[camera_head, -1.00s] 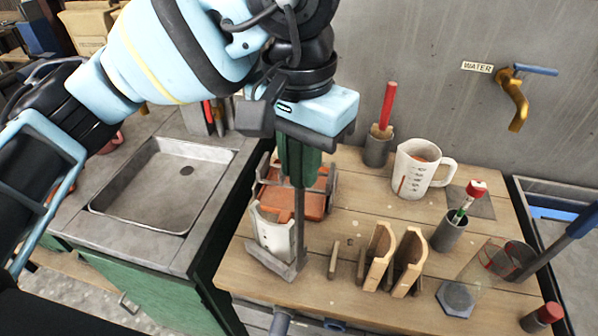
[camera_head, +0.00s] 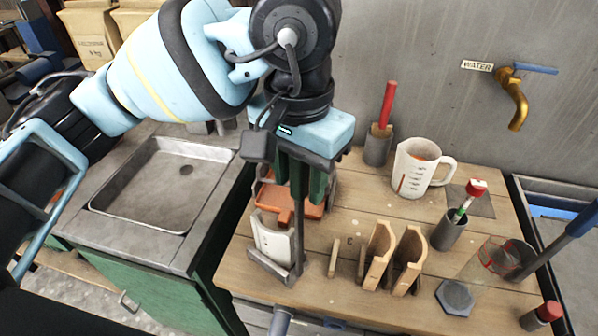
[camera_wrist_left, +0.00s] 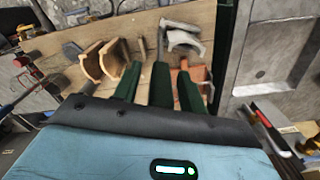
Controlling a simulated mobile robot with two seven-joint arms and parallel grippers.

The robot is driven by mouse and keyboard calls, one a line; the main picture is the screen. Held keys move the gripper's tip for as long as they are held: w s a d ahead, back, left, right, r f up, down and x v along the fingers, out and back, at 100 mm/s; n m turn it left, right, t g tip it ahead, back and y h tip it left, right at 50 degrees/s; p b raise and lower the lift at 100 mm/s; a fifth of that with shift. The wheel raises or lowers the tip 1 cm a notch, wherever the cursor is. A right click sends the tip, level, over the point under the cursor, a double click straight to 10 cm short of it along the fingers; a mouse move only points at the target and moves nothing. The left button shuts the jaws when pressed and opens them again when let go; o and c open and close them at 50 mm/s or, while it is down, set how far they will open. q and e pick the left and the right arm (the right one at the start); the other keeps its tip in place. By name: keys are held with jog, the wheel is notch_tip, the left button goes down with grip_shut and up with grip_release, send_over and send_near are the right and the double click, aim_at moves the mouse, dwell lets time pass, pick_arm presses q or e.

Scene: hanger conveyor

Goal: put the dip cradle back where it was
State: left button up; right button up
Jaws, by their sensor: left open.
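The dip cradle (camera_head: 298,232) is a grey metal frame with an upright stem. Its foot stands on the wooden bench, near the front left edge, with a cream curved piece (camera_head: 272,238) at the foot. My left gripper (camera_head: 301,190) points down over the stem. Its green fingers are open, one on each side of the stem's upper end, which they partly hide. The wrist view shows the left gripper (camera_wrist_left: 158,82) spread around the stem (camera_wrist_left: 161,46), with gaps on both sides. My right gripper is not in view.
An orange-brown tray (camera_head: 290,200) lies behind the cradle. Wooden holders (camera_head: 378,258) stand close on its right. A white measuring jug (camera_head: 412,168), a grey cup (camera_head: 449,232) and a glass (camera_head: 490,262) stand further right. A sink (camera_head: 165,185) is at the left.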

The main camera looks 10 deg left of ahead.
pick_arm(q)
jog(key=shift+r, duration=0.1)
notch_tip(320, 180, up, 12)
jog(key=shift+r+p, duration=0.1)
jog(key=shift+p, duration=0.2)
dwell(0.4)
